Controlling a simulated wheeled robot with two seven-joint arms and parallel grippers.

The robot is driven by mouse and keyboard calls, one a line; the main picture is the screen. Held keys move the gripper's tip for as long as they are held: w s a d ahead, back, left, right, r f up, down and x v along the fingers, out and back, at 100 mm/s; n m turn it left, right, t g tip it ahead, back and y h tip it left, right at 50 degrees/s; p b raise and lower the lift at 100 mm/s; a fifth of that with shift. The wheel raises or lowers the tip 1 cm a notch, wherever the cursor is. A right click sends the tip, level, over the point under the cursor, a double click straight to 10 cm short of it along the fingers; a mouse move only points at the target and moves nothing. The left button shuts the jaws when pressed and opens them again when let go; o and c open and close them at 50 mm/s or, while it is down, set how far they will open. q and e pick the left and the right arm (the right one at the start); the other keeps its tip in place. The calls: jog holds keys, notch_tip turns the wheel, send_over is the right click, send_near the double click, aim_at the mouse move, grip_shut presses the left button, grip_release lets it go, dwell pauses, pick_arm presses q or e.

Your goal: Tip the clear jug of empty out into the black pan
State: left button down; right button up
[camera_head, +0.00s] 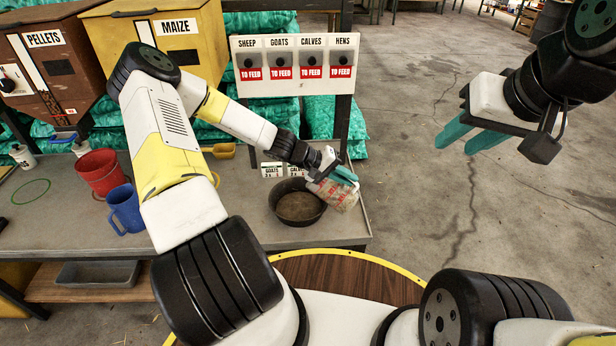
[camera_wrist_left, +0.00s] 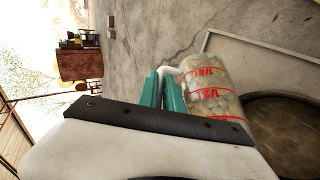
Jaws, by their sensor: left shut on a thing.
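The clear jug (camera_head: 337,195) has red markings, and pale tan lumps show through its wall. My left gripper (camera_head: 345,174) is shut on its handle and holds it tilted at the right rim of the black pan (camera_head: 296,221). The jug (camera_wrist_left: 212,88) and its white handle also show in the left wrist view, beside the teal fingers (camera_wrist_left: 162,88). The round pan (camera_wrist_left: 285,110) is partly cut off there. Its floor looks brownish; I cannot tell whether anything lies in it. My right gripper (camera_head: 470,136) is open and empty, up at the right, away from the bench.
The grey bench (camera_head: 240,228) also holds a blue jug (camera_head: 125,210), a red bucket (camera_head: 101,172) and a yellow scoop (camera_head: 224,151). Behind stand the pellets bin (camera_head: 45,60), maize bin (camera_head: 160,30) and a switch board (camera_head: 293,65). Open floor lies to the right.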

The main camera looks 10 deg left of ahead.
pick_arm(q)
jog(key=shift+w+a+r+n+h, duration=0.1)
jog(key=shift+a+r+n+h, duration=0.05)
jog(key=shift+a+h, duration=0.35)
jog(key=shift+w+a+r+n+h, duration=0.15)
jog(key=shift+a+h, duration=0.25)
jog(key=shift+h, duration=0.2)
jog(key=shift+a+h, duration=0.25)
jog(key=shift+h, duration=0.05)
jog(key=shift+a, duration=0.15)
jog(key=shift+a, duration=0.3)
jog(key=shift+a+h, duration=0.1)
jog(key=shift+h, duration=0.2)
jog(key=shift+w+a+n+h, duration=0.15)
jog(key=shift+a+h, duration=0.1)
jog(key=shift+a, duration=0.3)
jog(key=shift+w+a+n+h, duration=0.15)
jog(key=shift+a+h, duration=0.1)
jog(key=shift+a, duration=0.3)
jog(key=shift+s+a, duration=0.1)
jog(key=shift+a+r+n+t+h+b, duration=0.3)
jog(key=shift+a+r+t+h+b, duration=0.15)
jog(key=shift+a+r+h, duration=0.3)
jog(key=shift+w+a+r+n+h+b, duration=0.2)
jog(key=shift+a+h+b, duration=0.1)
jog(key=shift+a+h, duration=0.2)
jog(key=shift+w+a+r+n+h+b, duration=0.1)
jog(key=shift+a+r+h+b, duration=0.2)
jog(key=shift+a, duration=0.3)
